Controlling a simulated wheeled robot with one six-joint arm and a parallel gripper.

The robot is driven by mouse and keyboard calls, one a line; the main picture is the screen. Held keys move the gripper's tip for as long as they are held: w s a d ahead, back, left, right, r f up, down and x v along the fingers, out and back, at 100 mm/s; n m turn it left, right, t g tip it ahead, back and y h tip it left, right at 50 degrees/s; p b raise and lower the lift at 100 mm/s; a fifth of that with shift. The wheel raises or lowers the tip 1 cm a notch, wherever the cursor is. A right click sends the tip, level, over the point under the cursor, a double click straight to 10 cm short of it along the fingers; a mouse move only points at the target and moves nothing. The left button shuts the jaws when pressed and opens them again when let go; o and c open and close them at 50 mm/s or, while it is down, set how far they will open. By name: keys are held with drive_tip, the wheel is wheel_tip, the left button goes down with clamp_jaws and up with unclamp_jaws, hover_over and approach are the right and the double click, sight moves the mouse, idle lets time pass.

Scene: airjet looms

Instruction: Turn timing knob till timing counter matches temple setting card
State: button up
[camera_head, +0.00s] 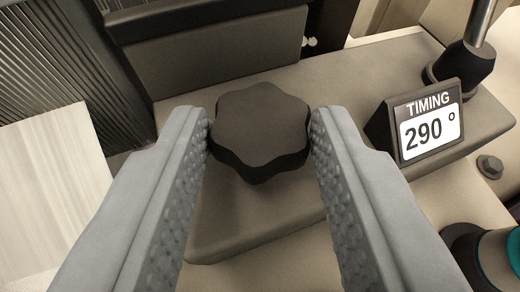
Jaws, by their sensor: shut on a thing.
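The timing knob (260,130) is a dark, lobed knob on a grey-brown block in the middle of the head camera view. My gripper (260,135) is shut on the knob, with one textured grey finger at its left side and one at its right. The timing counter (430,127) stands to the right of the knob on the same block. Its white display reads 290 ° under the word TIMING. No temple setting card with readable text is in view.
A dark post with a metal rod (464,62) stands behind the counter. A bolt (490,167) and a teal-and-beige round part (500,258) are at the right. Ribbed dark panels (72,65) and a pale woven sheet (48,195) lie at the left.

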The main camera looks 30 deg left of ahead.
drive_tip(key=o, duration=1)
drive_tip(key=v, duration=1.7)
drive_tip(key=shift+s, duration=0.2)
drive_tip(key=shift+d, duration=0.1)
drive_tip(key=c, duration=0.3)
